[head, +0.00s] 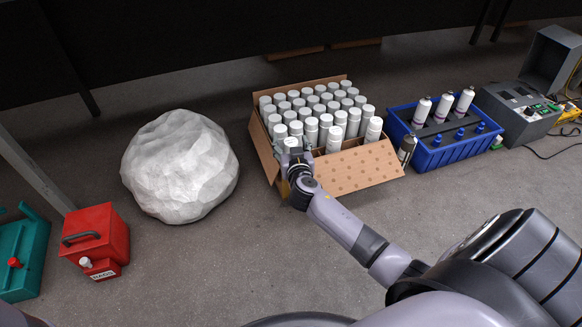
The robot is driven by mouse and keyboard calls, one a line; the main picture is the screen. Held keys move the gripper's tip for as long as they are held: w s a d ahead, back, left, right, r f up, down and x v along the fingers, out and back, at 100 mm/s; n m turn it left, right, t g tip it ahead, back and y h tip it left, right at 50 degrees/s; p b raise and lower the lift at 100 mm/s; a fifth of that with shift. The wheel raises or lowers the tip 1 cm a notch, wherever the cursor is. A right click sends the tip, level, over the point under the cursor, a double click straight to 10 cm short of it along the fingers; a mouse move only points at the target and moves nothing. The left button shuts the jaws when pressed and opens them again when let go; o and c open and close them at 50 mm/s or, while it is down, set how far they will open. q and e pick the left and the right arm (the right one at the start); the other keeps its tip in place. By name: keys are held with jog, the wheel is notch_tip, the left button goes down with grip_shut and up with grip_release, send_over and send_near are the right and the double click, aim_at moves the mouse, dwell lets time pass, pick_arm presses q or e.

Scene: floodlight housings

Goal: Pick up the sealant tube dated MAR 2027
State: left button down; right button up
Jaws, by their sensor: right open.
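A cardboard box (350,172) stands open on the floor and holds several upright white tubes (326,122) packed in rows. The dates on the tubes are too small to read, so I cannot tell which one says MAR 2027. My right gripper (293,157) is open at the near left part of the box. It is close to a white-capped tube (291,143) in the front row; I cannot tell whether it touches it. The gripper hides part of that tube and of the box's near edge. My left gripper is out of view.
A grey case (518,112) is farther right. Floor in front is clear.

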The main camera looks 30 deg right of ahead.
jog(key=shift+c, duration=0.3)
grip_shut()
dwell(0.5)
jog(key=shift+r, duration=0.1)
